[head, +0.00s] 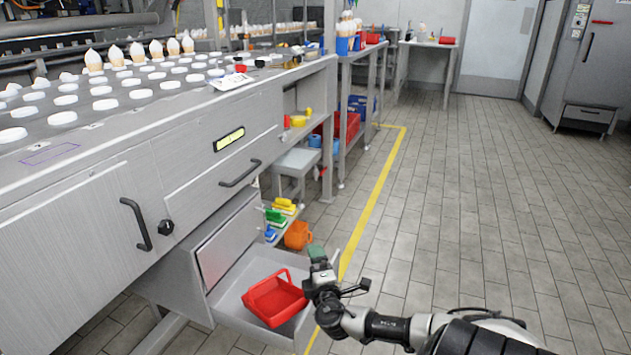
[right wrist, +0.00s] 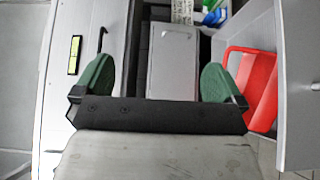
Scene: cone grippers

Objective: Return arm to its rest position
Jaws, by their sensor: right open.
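My right arm comes in from the lower right of the head view, and its gripper (head: 318,262) is over the right side of the open lower drawer (head: 228,310). In the right wrist view the green fingers of this gripper (right wrist: 158,82) are wide apart, with nothing between them. A red basket (head: 274,300) sits in the drawer, to the left of the gripper in the head view. It also shows in the right wrist view (right wrist: 262,88), just beyond the right finger. My left gripper is in neither view.
The grey workbench (head: 100,215) with white round lids on top fills the left. Low shelves beside the drawer hold an orange jug (head: 298,235) and colored brushes (head: 277,215). The tiled floor (head: 470,200) to the right is clear. A yellow line (head: 372,205) crosses it.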

